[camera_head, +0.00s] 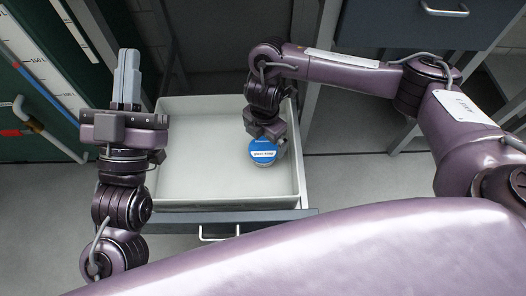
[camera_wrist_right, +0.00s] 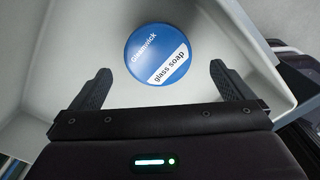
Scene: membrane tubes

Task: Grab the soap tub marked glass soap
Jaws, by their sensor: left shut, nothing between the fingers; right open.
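The soap tub (camera_head: 264,151) has a round blue lid and stands in the open drawer, toward its right side. In the right wrist view the lid of the tub (camera_wrist_right: 158,54) reads "glass soap". My right gripper (camera_wrist_right: 160,82) is open, and the lid lies just ahead of the space between its fingers. In the head view my right gripper (camera_head: 268,134) is over the drawer, hiding the far part of the tub. My left gripper (camera_head: 126,80) is shut and empty, at the drawer's left side.
The pale drawer (camera_head: 185,187) is pulled out, with walls close around the tub on the right. The rest of its floor looks bare. A handle (camera_head: 219,234) shows on its front. A green tank with a level scale (camera_head: 45,85) stands at the left.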

